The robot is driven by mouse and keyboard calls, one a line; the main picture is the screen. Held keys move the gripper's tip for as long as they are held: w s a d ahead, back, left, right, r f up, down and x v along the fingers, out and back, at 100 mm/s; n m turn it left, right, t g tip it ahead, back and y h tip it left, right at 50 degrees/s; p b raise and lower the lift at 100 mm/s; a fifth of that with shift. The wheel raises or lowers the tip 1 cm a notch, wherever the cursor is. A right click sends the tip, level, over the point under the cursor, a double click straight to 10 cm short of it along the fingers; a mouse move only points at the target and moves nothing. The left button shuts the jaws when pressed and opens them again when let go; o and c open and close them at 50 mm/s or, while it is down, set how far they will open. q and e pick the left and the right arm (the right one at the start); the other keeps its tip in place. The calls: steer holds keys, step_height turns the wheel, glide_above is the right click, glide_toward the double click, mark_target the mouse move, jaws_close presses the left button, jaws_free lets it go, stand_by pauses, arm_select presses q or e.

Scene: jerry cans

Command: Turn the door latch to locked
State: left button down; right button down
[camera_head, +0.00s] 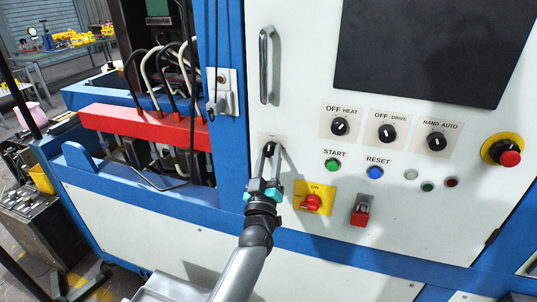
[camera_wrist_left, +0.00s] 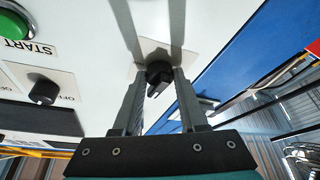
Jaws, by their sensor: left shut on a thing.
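The door latch is a small black knob on a pale label plate (camera_head: 264,137), below the vertical handle near the left edge of the white cabinet door. In the left wrist view, the black latch knob (camera_wrist_left: 158,74) sits between the fingertips, its bar pointing down toward the palm and slightly left. My left gripper (camera_head: 268,150) is shut on the latch, reaching up from below; it also shows in the left wrist view (camera_wrist_left: 159,80). In the head view the fingers hide most of the latch, and the label cannot be read. My right gripper is not in view.
The door handle (camera_head: 264,65) stands out above the latch. Selector knobs and START (camera_head: 333,165) and RESET buttons lie further right. Open machinery with cables is left.

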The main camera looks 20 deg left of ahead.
arm_select(q)
steer(key=shift+d+n+y, duration=0.1)
steer(key=shift+n+y, duration=0.3)
steer(key=shift+n, duration=0.6)
steer(key=shift+n+g+p, duration=0.3)
steer(key=shift+c, duration=2.2)
jaws_free()
steer(key=shift+s+d+f, duration=0.1)
steer(key=shift+s+f, duration=0.05)
steer(key=shift+s, duration=0.35)
steer(key=p+v, duration=0.3)
steer(key=v, duration=1.1)
steer(key=shift+d+f, duration=0.1)
